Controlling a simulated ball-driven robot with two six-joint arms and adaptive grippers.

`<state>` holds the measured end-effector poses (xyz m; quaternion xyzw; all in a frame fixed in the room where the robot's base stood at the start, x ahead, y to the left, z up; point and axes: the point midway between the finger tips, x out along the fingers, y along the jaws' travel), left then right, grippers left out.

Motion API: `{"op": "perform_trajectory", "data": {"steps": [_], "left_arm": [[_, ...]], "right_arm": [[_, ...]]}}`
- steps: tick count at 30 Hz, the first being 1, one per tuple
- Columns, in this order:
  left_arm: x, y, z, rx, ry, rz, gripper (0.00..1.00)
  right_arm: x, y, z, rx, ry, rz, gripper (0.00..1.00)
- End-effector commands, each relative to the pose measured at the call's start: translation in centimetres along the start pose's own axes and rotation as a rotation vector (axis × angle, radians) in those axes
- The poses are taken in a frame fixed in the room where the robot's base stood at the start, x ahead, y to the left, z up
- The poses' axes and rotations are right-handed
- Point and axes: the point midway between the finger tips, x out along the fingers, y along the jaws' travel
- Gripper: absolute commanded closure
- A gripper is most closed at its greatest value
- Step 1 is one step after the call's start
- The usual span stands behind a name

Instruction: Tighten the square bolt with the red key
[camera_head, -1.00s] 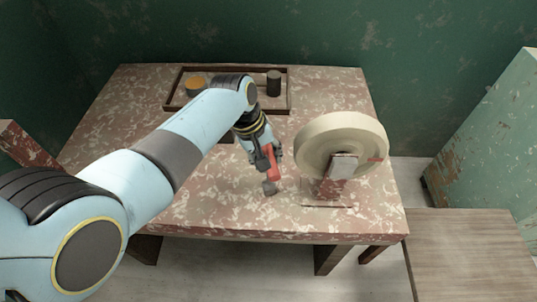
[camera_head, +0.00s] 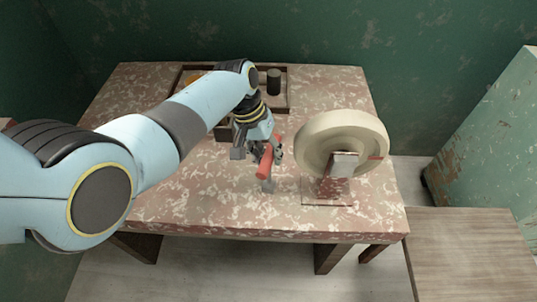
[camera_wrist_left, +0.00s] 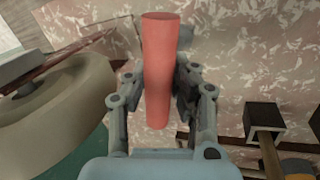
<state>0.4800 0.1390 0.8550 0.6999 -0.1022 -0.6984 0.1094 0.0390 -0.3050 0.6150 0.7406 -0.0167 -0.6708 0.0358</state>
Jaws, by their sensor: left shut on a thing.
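The red key (camera_head: 265,161) has a red, rod-like handle and a grey lower end, held above the table left of the pale wheel (camera_head: 313,148). My left gripper (camera_head: 270,150) is shut on the handle. In the left wrist view, the red handle (camera_wrist_left: 160,75) stands between the two fingers (camera_wrist_left: 158,85), and its far end is hidden. The wheel stands upright on the table, with a grey block (camera_head: 344,164) at its front. I cannot pick out the square bolt with certainty. My right gripper is in neither view now.
A shallow wooden tray (camera_head: 288,97) at the table's back holds a dark cylinder (camera_head: 273,81) and an orange-topped pot (camera_head: 191,77). A dark open box (camera_head: 222,131) is partly behind my arm. The table's front left is clear. A wooden surface (camera_head: 465,250) lies right.

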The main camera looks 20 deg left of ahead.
Motion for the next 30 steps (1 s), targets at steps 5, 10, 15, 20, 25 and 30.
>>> {"op": "perform_trajectory", "data": {"steps": [5, 10, 15, 20, 25, 30], "left_arm": [[0.1, 0.2, 0.0, 0.095, -0.029, 0.004, 1.00], [0.1, 0.2, 0.0, 0.096, -0.029, 0.004, 1.00], [0.2, 0.2, -0.1, 0.265, -0.082, 0.004, 1.00], [0.1, 0.2, 0.1, 0.391, -0.122, 0.004, 1.00], [0.1, 0.2, 0.1, 0.394, -0.123, 0.005, 1.00], [0.2, 0.3, -0.1, 0.516, -0.160, 0.004, 1.00]], "right_arm": [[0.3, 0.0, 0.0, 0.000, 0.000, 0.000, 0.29], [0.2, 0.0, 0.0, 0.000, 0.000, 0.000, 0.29], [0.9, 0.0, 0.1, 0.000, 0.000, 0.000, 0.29], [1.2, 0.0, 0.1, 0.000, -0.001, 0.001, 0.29], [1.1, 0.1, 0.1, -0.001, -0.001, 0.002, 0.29], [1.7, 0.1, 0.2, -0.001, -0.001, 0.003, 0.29]]}}
